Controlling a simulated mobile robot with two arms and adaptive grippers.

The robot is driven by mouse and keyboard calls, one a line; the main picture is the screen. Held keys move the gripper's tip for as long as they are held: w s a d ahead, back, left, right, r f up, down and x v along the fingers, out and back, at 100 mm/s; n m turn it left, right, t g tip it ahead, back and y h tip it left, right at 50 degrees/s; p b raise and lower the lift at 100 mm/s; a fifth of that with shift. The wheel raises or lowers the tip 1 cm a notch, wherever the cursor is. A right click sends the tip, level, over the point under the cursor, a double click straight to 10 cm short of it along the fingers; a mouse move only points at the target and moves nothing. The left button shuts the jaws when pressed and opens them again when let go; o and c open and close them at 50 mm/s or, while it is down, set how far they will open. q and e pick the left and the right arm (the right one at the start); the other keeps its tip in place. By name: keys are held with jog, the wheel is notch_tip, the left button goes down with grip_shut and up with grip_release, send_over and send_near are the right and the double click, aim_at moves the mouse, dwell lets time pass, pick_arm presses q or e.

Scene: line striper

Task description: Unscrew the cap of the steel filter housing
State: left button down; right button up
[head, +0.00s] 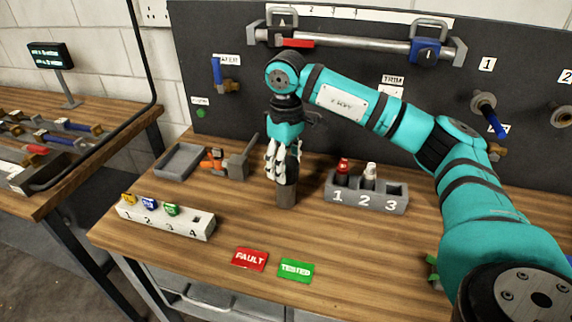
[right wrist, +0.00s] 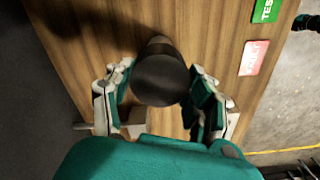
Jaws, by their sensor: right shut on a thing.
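The steel filter housing (head: 287,193) stands upright on the wooden bench, a grey cylinder below my right gripper (head: 282,160). The gripper points down with its fingers around the top of the housing. Its dark round cap (right wrist: 160,82) shows in the right wrist view, between the two fingers of the right gripper (right wrist: 162,85). The gripper is shut on the cap. In the head view the cap is partly hidden by the fingers. Whether the cap is loose on the housing cannot be told. My left gripper is not in view.
A grey block (head: 367,203) numbered 1 to 3 stands right of the housing. An orange clamp (head: 213,159) and a grey tray (head: 181,161) lie left. A white numbered rack (head: 165,222), a red FAULT card (head: 250,259) and a green TESTED card (head: 296,270) are nearer the front.

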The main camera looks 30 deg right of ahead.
jog(key=o, duration=1.4)
jog(key=shift+c, duration=0.7)
jog(key=m, duration=0.5)
jog(key=m+p, duration=0.1)
jog(key=m, duration=1.1)
jog(key=shift+m, duration=0.3)
jog(key=m+p, duration=0.1)
jog(key=m, duration=0.4)
